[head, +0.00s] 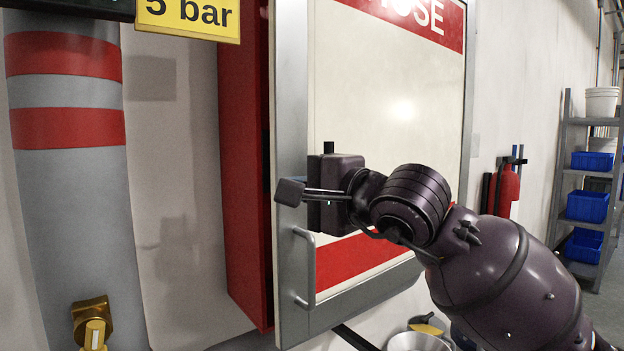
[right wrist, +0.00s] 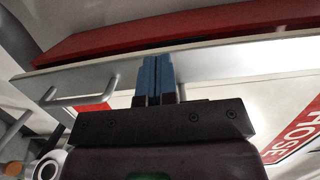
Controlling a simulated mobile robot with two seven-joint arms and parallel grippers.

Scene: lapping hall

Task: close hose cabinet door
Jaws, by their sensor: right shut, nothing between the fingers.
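The hose cabinet has a red body (head: 240,170) and a white door (head: 390,130) with a grey frame and a red HOSE label. The door stands in front of the body, with a dark strip between them along its left edge; I cannot tell how wide the gap is. A grey bar handle (head: 308,270) is on the door's left frame; it also shows in the right wrist view (right wrist: 80,98). My right gripper (head: 290,191) is shut and empty at the left frame, above the handle. Its fingertips (right wrist: 158,62) overlap the frame; touching is unclear. My left gripper is out of view.
A grey pipe (head: 70,190) with red bands and a brass valve (head: 92,322) stands left of the cabinet. A yellow 5 bar sign (head: 190,16) hangs above. A fire extinguisher (head: 508,188) and a shelf with blue bins (head: 588,207) are at the right.

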